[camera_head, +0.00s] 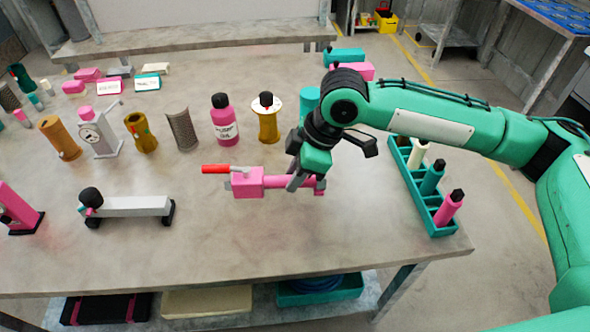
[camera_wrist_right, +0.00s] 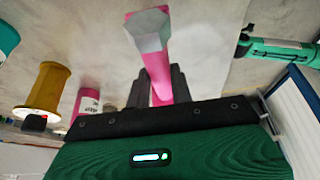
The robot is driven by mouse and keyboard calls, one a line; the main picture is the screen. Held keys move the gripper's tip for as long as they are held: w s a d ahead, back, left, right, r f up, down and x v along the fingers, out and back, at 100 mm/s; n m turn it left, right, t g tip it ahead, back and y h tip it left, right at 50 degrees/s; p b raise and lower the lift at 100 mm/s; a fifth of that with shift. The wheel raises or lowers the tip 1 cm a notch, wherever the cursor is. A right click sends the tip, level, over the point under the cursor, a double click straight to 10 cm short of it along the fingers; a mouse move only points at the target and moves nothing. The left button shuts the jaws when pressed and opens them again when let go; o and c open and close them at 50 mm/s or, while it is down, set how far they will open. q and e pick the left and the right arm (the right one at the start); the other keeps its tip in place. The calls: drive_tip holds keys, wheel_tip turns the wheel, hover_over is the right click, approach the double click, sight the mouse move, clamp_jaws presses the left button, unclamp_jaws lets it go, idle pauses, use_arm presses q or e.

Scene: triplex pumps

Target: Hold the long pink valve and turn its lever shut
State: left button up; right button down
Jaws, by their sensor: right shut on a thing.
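The long pink valve (camera_head: 248,182) is over the front middle of the table in the head view, lying roughly level. Its red lever (camera_head: 215,169) points left from the valve's left end, roughly along the body. My right gripper (camera_head: 300,180) is shut on the pink tube right of the valve's block; its fingers hide part of it. In the right wrist view, the valve (camera_wrist_right: 152,60) runs between the dark fingers (camera_wrist_right: 155,88), with a grey hexagonal end toward the top; the lever does not show there. I cannot tell the gap to the table. My left gripper is not in view.
A pink bottle (camera_head: 223,122) and a yellow spool with a black knob (camera_head: 267,120) stand behind the valve. A teal rack (camera_head: 415,185) with bottles stands at the right edge. A grey bar tool (camera_head: 130,206) lies at left. The front middle is clear.

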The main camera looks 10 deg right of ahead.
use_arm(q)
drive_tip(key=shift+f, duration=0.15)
use_arm(e)
drive_tip(key=shift+f, duration=0.6)
use_arm(q)
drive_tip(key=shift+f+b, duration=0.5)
drive_tip(key=shift+b, duration=0.15)
use_arm(e)
drive_tip(key=shift+f, duration=2.55)
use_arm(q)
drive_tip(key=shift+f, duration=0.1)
use_arm(e)
drive_tip(key=shift+f, duration=0.35)
drive_tip(key=shift+f, duration=0.3)
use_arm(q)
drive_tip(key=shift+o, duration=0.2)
